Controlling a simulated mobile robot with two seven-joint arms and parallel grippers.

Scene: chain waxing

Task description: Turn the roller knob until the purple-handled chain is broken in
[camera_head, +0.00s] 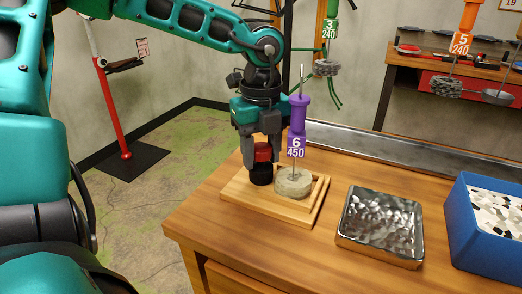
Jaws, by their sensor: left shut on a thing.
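The purple-handled chain (297,116) stands upright with a tag reading 6 and 450. Its thin rod runs down to a pale grey, round bundle (293,183) in a wooden tray-like frame (308,215). My left gripper (263,146) points down just left of the purple handle, shut on the roller knob (261,176), a dark round piece with red above it at the frame's left side. The fingers hide part of the knob, and its turn angle cannot be told. My right gripper is not in view.
A shiny metal tray (343,236) and a blue bin (480,250) of white pieces stand to the right on the wooden table (250,262). A green-handled chain (327,66) hangs behind. Orange-handled chain (461,42) is at the back right. The table front is clear.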

